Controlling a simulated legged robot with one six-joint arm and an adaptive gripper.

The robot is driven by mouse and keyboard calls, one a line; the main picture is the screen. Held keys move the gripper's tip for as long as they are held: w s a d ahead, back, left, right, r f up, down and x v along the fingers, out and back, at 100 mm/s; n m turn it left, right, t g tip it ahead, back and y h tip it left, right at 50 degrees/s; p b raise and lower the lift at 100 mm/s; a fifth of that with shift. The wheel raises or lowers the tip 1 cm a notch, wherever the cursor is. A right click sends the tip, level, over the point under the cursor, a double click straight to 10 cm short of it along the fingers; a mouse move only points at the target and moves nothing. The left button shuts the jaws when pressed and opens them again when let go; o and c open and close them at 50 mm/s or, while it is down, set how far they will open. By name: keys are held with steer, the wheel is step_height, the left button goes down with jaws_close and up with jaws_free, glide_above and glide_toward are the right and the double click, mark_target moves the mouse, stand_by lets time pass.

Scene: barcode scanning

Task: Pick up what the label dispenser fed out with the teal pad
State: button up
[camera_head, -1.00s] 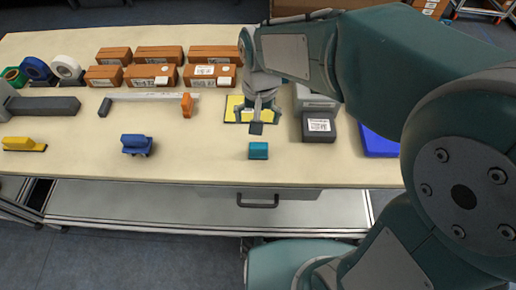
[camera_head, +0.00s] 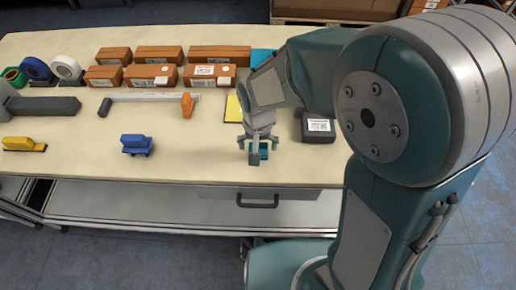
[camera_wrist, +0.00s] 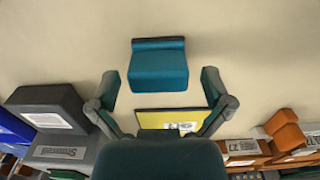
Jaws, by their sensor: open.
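The teal pad (camera_head: 265,153) stands on the table near its front edge, partly hidden behind my gripper (camera_head: 258,152) in the head view. In the wrist view the teal pad (camera_wrist: 158,68) lies just beyond and between the fingertips of my gripper (camera_wrist: 160,90), with a darker strip along its far edge. My gripper is open and empty; I cannot tell its height above the pad. A yellow mat (camera_wrist: 150,118) carries a white printed label (camera_wrist: 182,126), partly hidden by my gripper's body. I cannot tell for sure which object is the label dispenser.
A dark grey box (camera_head: 318,136) with a label stands to the right. A blue block (camera_head: 136,144) and a yellow block (camera_head: 24,144) stand to the left. Brown boxes (camera_head: 160,54) and tape rolls (camera_head: 66,66) line the back. The table between the blue block and my gripper is clear.

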steer(key=shift+f, duration=0.1)
steer(key=c, duration=1.2)
steer(key=shift+r, duration=0.45)
step_height(320, 180, up, 2)
steer(key=shift+r, duration=0.2)
steer(key=s+d+r, duration=0.6)
steer(key=s+r, duration=0.3)
steer(key=s, duration=0.3)
steer(key=shift+s+r, duration=0.4)
